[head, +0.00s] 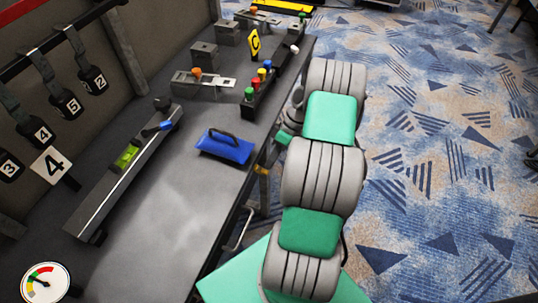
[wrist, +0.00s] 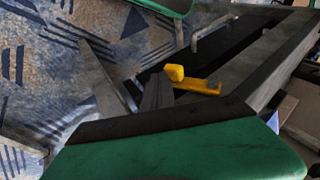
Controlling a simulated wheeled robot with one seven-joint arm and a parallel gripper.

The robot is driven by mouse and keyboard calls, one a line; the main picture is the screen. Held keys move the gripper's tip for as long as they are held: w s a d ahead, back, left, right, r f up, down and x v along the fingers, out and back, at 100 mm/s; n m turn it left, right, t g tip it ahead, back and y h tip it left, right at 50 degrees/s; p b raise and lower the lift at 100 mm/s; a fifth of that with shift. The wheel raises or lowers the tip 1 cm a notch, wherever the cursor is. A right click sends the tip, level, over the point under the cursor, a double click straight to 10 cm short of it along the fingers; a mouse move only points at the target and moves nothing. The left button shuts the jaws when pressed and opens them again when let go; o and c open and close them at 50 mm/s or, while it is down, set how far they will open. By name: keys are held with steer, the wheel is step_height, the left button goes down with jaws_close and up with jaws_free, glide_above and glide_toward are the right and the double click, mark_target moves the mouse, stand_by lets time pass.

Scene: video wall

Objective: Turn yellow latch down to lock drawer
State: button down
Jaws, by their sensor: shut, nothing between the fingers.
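The yellow latch (wrist: 200,85) shows in the wrist view as a flat bar with a blocky knob at its left end, fixed on the dark front below the tabletop. In the head view only a small yellow patch (head: 263,170) shows at the bench's right edge. My gripper (wrist: 157,78) is shut and empty, its fingertips beside the knob, at the left end of the latch. I cannot tell whether they touch it. The drawer front is dark and partly hidden. A metal handle (head: 239,230) shows below the bench edge in the head view.
Patterned carpet (head: 450,150) lies open to the right of the bench. A grey bar (wrist: 105,85) stands left of my fingers.

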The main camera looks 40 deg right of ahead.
steer(key=shift+s+a+f, duration=0.1)
steer(key=shift+a+f, duration=0.05)
steer(key=shift+f, duration=0.15)
steer(key=shift+r, duration=0.1)
steer(key=shift+r+p, duration=0.5)
steer(key=shift+r, duration=0.2)
steer(key=p+v, duration=0.1)
steer(key=v, duration=0.6)
steer(key=shift+r, duration=0.35)
